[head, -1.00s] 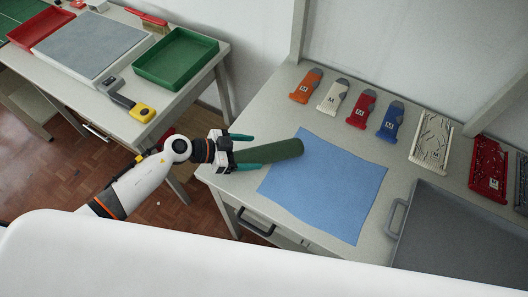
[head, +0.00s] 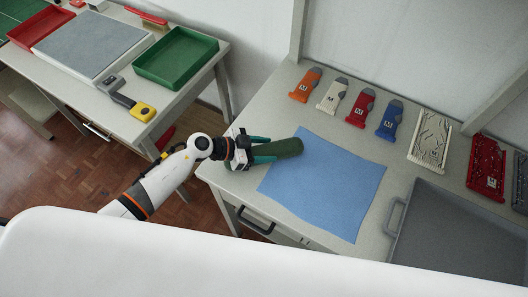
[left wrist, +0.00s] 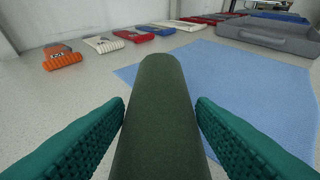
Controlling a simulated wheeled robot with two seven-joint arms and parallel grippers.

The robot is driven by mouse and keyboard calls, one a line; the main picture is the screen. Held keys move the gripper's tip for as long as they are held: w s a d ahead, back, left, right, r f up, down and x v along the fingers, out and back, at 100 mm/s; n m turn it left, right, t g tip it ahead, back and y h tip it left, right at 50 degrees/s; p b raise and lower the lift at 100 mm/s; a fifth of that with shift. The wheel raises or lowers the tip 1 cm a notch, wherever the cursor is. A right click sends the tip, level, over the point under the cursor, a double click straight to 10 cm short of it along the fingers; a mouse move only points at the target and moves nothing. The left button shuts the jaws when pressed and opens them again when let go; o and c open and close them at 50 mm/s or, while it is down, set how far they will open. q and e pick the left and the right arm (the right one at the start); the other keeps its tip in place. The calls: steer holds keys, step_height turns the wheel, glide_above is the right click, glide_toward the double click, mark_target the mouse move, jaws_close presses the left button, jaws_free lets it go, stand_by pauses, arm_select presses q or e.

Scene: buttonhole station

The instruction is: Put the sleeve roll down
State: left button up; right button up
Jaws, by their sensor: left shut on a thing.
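The sleeve roll (head: 287,147) is a dark green padded cylinder at the left part of the right-hand table. Its far end lies over the upper left corner of a blue cloth (head: 325,190). My left gripper (head: 265,150) has teal fingers, one on each side of the roll, and is shut on its near part. In the left wrist view the roll (left wrist: 160,115) points away between both fingers, with the cloth (left wrist: 240,70) beyond and to the right. I cannot tell whether the roll touches the table. My right gripper is not in view.
Orange, white, red and blue tools (head: 306,85) lie along the back of the table (head: 265,110). A grey tray (head: 460,235) stands at the right. A side table at left holds a green tray (head: 175,58) and a yellow-ended tool (head: 142,111).

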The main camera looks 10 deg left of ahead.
mark_target(261, 149)
arm_select(q)
step_height(261, 149, up, 10)
steer(key=shift+p, duration=0.7)
steer(key=shift+c, duration=0.3)
steer(key=shift+s+a+b, duration=0.1)
steer(key=shift+a+b, duration=0.2)
steer(key=shift+a, duration=0.05)
steer(key=s+a+r+n+t+b, duration=0.1)
steer(key=s+a+r+b, duration=0.2)
steer(key=a, duration=0.2)
steer(key=s+a+r+n+t+y+b, duration=0.1)
steer(key=s+a+r+b, duration=0.2)
steer(key=a+r, duration=0.1)
steer(key=shift+s+a, duration=0.25)
steer(key=shift+a, duration=0.5)
